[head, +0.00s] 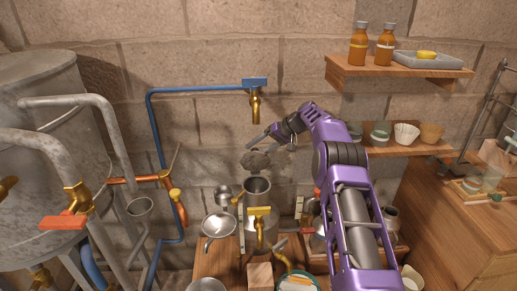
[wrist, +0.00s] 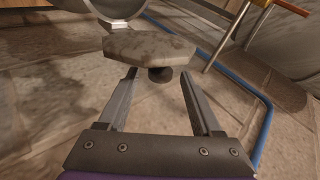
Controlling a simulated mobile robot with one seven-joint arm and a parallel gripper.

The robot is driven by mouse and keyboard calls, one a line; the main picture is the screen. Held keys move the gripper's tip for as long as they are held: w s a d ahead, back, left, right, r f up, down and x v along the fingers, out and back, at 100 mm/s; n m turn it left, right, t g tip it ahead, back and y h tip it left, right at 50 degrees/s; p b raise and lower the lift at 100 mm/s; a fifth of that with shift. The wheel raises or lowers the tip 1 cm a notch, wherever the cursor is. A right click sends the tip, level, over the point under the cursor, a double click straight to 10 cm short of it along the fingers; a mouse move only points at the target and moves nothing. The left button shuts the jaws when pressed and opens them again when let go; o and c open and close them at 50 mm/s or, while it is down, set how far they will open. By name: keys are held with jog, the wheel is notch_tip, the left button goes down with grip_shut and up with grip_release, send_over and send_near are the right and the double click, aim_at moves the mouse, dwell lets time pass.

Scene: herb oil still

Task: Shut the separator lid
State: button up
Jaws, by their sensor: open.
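The separator (head: 257,212) is a grey metal vessel with an open round mouth at the middle of the head view. Its lid (head: 256,160) is a mottled grey, many-sided plate standing raised above and behind the mouth. In the wrist view the lid (wrist: 150,45) lies just ahead of my gripper, with a dark round knob (wrist: 159,74) on its near side. My gripper (wrist: 158,76) is open, and the knob appears between its fingertips; I cannot tell whether they touch it. In the head view my gripper (head: 266,140) is just above the lid.
A brass tap (head: 255,104) on a blue pipe hangs above my gripper. Another brass tap (head: 260,222) is at the separator's front. Wooden shelves (head: 400,72) are at right, and a large still (head: 45,125) at left.

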grip_shut()
dwell(1.3)
